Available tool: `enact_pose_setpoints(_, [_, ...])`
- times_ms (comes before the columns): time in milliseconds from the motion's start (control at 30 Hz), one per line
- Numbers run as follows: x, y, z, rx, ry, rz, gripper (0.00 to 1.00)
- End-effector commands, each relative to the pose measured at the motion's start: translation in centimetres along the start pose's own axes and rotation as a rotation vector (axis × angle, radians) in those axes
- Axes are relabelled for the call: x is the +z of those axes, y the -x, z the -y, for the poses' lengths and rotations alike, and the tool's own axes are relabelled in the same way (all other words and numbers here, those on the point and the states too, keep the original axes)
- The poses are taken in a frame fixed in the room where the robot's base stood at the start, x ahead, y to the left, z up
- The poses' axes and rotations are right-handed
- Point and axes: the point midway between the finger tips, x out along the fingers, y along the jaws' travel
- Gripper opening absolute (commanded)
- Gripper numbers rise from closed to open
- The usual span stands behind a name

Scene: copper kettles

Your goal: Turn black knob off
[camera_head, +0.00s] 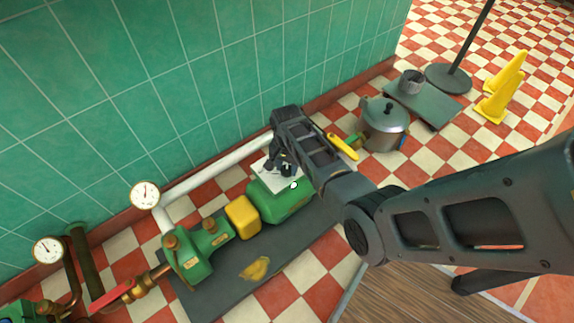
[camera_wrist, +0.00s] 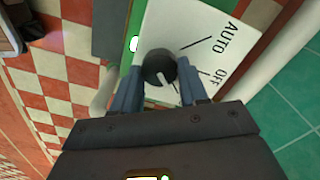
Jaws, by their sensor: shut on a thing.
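The black knob (camera_wrist: 160,68) sits on a white panel (camera_wrist: 205,32) marked AUTO and OFF in the wrist view. A light pointer line shows on the knob, angled toward the lower right of that view. My gripper (camera_wrist: 158,82) has a finger on each side of the knob and is shut on it. In the head view, my gripper (camera_head: 283,160) is over the white panel (camera_head: 262,172) on top of the green pump unit (camera_head: 285,203). The knob is hidden there by my gripper.
A white pipe (camera_head: 215,170) runs along the green tiled wall beside the pump. Gauges (camera_head: 145,194), a yellow block (camera_head: 242,216) and a yellow cloth-like item (camera_head: 255,268) are nearby. A metal pot (camera_head: 384,125) and yellow floor signs (camera_head: 503,90) stand to the right.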

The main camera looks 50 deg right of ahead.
Motion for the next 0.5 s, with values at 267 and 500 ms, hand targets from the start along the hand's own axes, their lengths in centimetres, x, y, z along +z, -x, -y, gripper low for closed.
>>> enact_pose_setpoints(267, [0.01,0.01,-0.02,0.001,0.003,0.000,0.13])
enact_pose_setpoints(500, [0.03,0.11,-0.03,0.002,0.063,0.001,0.13])
